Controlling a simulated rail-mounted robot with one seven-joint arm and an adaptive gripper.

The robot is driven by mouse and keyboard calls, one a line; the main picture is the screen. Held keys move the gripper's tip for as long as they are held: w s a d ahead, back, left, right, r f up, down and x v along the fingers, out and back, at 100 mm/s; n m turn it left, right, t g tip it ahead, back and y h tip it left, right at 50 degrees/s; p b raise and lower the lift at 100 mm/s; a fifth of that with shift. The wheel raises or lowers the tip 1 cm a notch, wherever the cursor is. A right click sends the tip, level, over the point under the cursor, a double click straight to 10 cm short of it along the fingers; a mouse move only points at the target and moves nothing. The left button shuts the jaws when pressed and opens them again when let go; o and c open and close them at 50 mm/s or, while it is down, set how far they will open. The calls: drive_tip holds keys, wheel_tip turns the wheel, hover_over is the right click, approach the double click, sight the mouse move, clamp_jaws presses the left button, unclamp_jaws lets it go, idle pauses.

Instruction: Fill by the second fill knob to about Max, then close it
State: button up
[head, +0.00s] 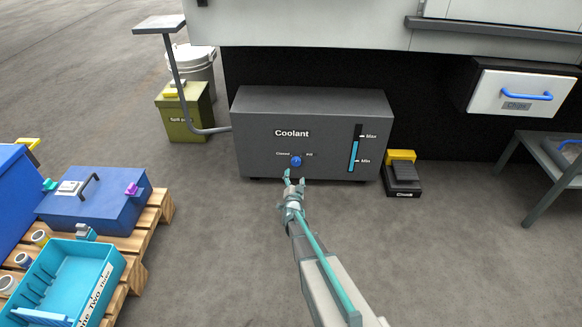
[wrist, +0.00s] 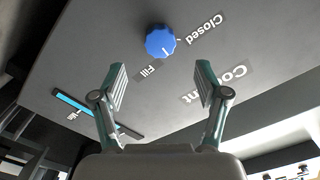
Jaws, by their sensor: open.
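The grey Coolant tank (head: 260,110) stands against the machine. One blue knob (head: 296,161) is on its front, between the labels Closed and Fill; it also shows in the wrist view (wrist: 160,41). A pale mark on the knob seems to point between the two labels, but its exact setting is unclear.
A pedal-like yellow and black unit (head: 402,175) stands on the floor right of the tank. An olive box (head: 185,112) and white bucket (head: 196,62) stand left. A pallet with blue boxes (head: 95,198) and a cyan bin (head: 105,285) is at lower left. Floor before the tank is clear.

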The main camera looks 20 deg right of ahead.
sight(295, 164)
drive_tip(key=b+x, duration=0.2)
drive_tip(key=x, duration=0.5)
drive_tip(key=shift+f, duration=0.1)
drive_tip(key=shift+w+d, duration=0.35)
drive_tip(key=shift+w, duration=0.25)
drive_tip(key=c, duration=1.2)
drive_tip(key=shift+o, duration=0.2)
